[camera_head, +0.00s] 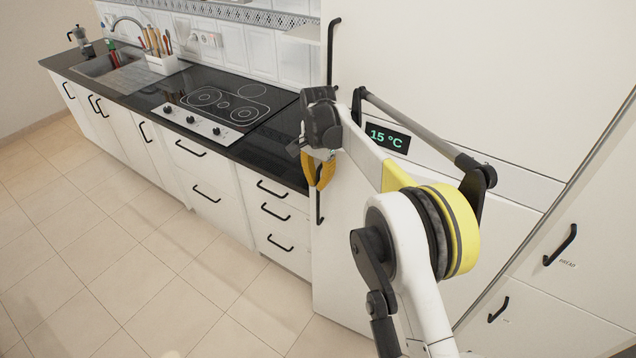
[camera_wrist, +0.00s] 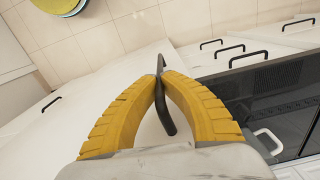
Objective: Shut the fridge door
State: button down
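The white fridge front (camera_head: 455,60) fills the right of the head view, with a lit 15 °C display (camera_head: 387,138). A long black upper handle (camera_head: 331,50) is on its left edge. The lower fridge door (camera_head: 335,255) has a black handle (camera_head: 319,208), mostly hidden by my gripper (camera_head: 319,183). In the wrist view, my gripper's yellow fingers (camera_wrist: 160,76) curve in, and their tips meet around this black handle (camera_wrist: 168,118). I cannot tell from these frames how far the door stands from its frame.
Counter drawers (camera_head: 275,215) stand left of the fridge, below a black hob (camera_head: 225,100) and a sink (camera_head: 115,70). Another white cabinet front with a black handle (camera_head: 560,245) is at the right. The tiled floor (camera_head: 120,255) at the left is clear.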

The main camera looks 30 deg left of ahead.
jog(key=c, duration=1.5)
grip_release()
notch_tip(320, 180, up, 12)
jog(key=shift+r, duration=0.1)
